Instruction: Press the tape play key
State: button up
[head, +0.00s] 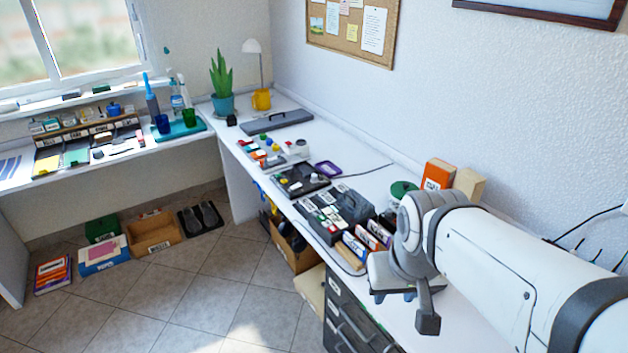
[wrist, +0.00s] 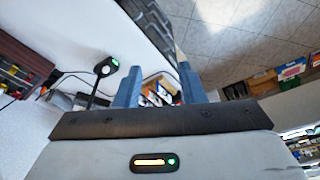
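A dark grey box-shaped device (head: 351,204) with several small white and green patches on top stands on the right-hand counter in the head view. It may be the tape player, but its key labels are too small to read, so I cannot tell which is the play key. My gripper (wrist: 158,75) shows two blue-grey fingers standing apart in the wrist view, with nothing held between them. Colourful upright cases (wrist: 160,91) show beyond the fingers. In the head view my arm's end is at the right, nearer than the device and apart from it.
Upright cases (head: 354,246) stand at the device's near side. A black tray with knobs (head: 300,181) lies behind it. An orange box (head: 437,174) and a green-lidded jar (head: 402,190) stand by the wall. Dark drawers (head: 350,325) are below the counter.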

grip_shut()
dwell(1.5)
